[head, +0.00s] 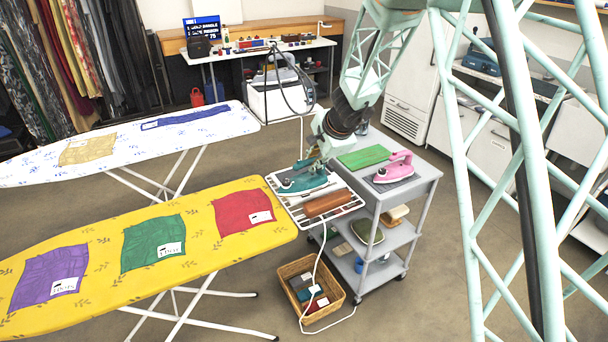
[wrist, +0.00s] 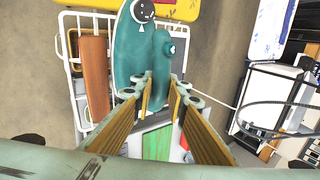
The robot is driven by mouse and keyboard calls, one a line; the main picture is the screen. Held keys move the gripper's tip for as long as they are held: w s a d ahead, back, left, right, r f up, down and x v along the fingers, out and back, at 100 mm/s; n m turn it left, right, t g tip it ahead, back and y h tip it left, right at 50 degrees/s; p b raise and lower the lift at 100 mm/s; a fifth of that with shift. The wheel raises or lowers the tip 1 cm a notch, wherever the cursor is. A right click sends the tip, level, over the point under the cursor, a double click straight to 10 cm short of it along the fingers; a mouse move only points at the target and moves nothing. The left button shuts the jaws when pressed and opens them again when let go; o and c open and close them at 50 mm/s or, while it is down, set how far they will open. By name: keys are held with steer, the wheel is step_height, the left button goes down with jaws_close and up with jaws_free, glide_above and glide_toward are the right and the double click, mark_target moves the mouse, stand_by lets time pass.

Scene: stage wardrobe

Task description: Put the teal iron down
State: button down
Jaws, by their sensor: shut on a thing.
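The teal iron (head: 301,183) is at the white wire rack (head: 339,209) on the right end of the yellow ironing board. My gripper (head: 313,167) is shut on the iron's handle from above. In the wrist view the iron (wrist: 133,58) lies flat beyond my fingers (wrist: 162,88), its handle between the fingertips. The iron is over the rack's left part, beside a brown roll (head: 327,204). I cannot tell whether its sole touches the rack or hangs just above it. The sole is hidden.
A grey trolley (head: 424,172) right of the rack carries a green mat (head: 364,157) and a pink iron (head: 393,168). The yellow board (head: 100,237) bears purple, green and red cloths. A white cord hangs below the rack past a wicker basket (head: 337,296).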

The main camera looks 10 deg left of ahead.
steer(key=shift+w, duration=0.2)
steer(key=w+a+f+p, duration=0.1)
steer(key=w+p, duration=0.5)
steer(key=w, duration=0.9)
steer(key=shift+w+a+f+p, duration=0.15)
steer(key=shift+w+f+p, duration=0.05)
steer(key=shift+w+p, duration=0.2)
steer(key=shift+f+b, duration=0.5)
steer(key=shift+f, duration=1.25)
steer(key=shift+f, duration=0.15)
steer(key=c, duration=2.6)
jaws_free()
steer(key=shift+s, duration=0.1)
steer(key=shift+o, duration=0.2)
